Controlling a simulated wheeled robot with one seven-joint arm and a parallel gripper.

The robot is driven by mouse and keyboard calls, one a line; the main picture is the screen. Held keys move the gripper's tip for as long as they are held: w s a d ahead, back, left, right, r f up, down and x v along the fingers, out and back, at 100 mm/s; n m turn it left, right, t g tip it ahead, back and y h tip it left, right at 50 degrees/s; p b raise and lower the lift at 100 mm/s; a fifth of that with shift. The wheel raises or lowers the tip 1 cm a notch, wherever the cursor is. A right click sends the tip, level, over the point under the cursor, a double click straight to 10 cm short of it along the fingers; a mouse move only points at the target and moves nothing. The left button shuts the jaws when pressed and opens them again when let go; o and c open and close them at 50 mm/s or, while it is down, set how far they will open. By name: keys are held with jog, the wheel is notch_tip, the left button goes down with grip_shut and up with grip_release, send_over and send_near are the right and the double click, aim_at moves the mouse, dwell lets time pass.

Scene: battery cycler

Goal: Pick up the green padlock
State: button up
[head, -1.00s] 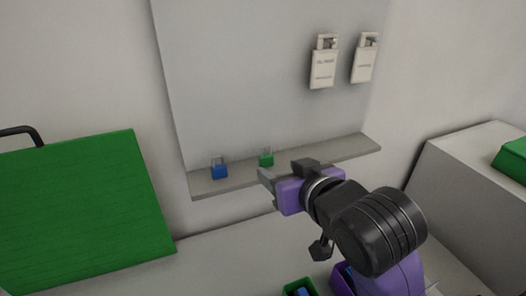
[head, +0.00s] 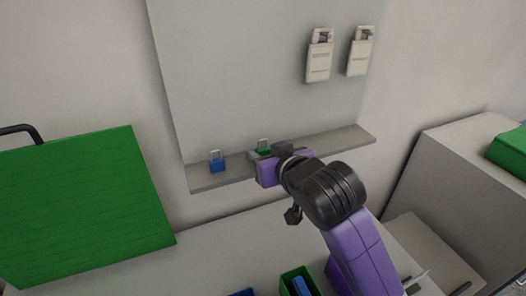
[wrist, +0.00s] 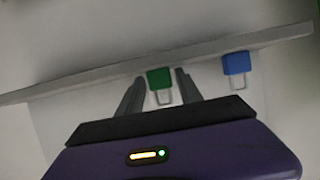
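The green padlock (head: 263,150) stands on the narrow grey shelf (head: 215,181) at the foot of the wall panel. In the head view its lower part is partly hidden by my gripper (head: 257,156). In the wrist view the green padlock (wrist: 159,79) shows between the two dark fingers of my gripper (wrist: 159,84), near their tips. A gap shows between the padlock and each finger. My gripper is open. A blue padlock (head: 217,163) stands on the shelf to the left; it also shows in the wrist view (wrist: 236,64), outside the fingers.
A green bin (head: 298,279) with blue items sits below the shelf. The shelf right of my gripper is clear.

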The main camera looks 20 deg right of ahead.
grip_shut()
notch_tip(320, 180, up, 20)
jog(key=shift+s, duration=0.1)
dwell(0.5)
